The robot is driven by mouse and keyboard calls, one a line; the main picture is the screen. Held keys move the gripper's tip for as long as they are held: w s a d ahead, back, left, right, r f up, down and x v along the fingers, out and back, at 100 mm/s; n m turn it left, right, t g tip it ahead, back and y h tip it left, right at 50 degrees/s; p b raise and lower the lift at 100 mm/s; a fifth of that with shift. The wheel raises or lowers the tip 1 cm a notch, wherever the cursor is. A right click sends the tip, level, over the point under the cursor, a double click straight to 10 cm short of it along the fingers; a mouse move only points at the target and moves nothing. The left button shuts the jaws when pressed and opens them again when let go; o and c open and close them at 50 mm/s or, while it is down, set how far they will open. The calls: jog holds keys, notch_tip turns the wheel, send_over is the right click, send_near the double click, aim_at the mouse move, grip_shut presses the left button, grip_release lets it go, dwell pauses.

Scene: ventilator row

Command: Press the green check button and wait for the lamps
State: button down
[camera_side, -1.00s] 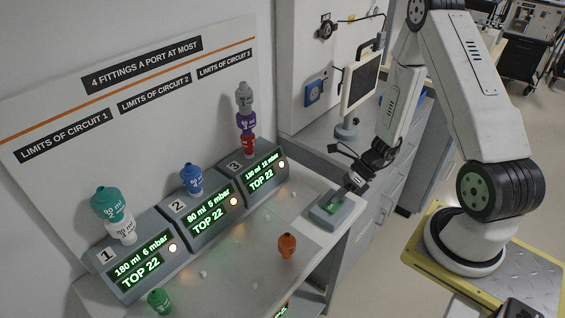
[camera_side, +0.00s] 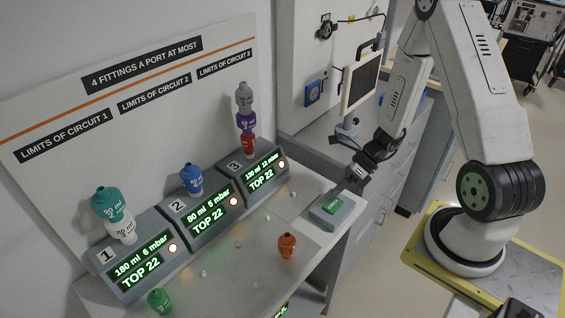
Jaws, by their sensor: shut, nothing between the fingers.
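The green check button (camera_side: 332,208) sits on top of a grey box (camera_side: 326,221) at the right end of the table. My gripper (camera_side: 345,188) is shut and empty, just above and to the right of the button, apart from it. Three grey units stand in a row: unit 1 (camera_side: 110,256), unit 2 (camera_side: 178,207) and unit 3 (camera_side: 236,166). Each has a lit green display and a round lamp. The lamps of unit 1 (camera_side: 172,248), unit 2 (camera_side: 234,201) and unit 3 (camera_side: 281,164) all glow a pale warm white.
A teal fitting (camera_side: 108,203) tops a white one (camera_side: 121,230) on unit 1. A blue fitting (camera_side: 191,178) is on unit 2. Grey (camera_side: 243,97), purple (camera_side: 246,123) and red (camera_side: 248,145) fittings stack on unit 3. Orange (camera_side: 287,246) and green (camera_side: 159,301) fittings stand loose on the table.

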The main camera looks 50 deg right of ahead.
aim_at(336, 203)
jog(key=shift+r, duration=1.55)
jog(key=shift+s+a+r+n+g, duration=0.25)
jog(key=shift+a+n+g, duration=0.2)
jog(key=shift+n, duration=0.45)
jog(key=a+r+n+h, duration=0.3)
jog(key=r+n+h, duration=0.1)
jog(key=n, duration=1.1)
jog(key=a+r+n+h, duration=0.4)
jog(key=r+n, duration=0.2)
jog(key=n, duration=0.9)
jog(key=shift+s+a+r, duration=0.15)
jog(key=shift+s, duration=0.15)
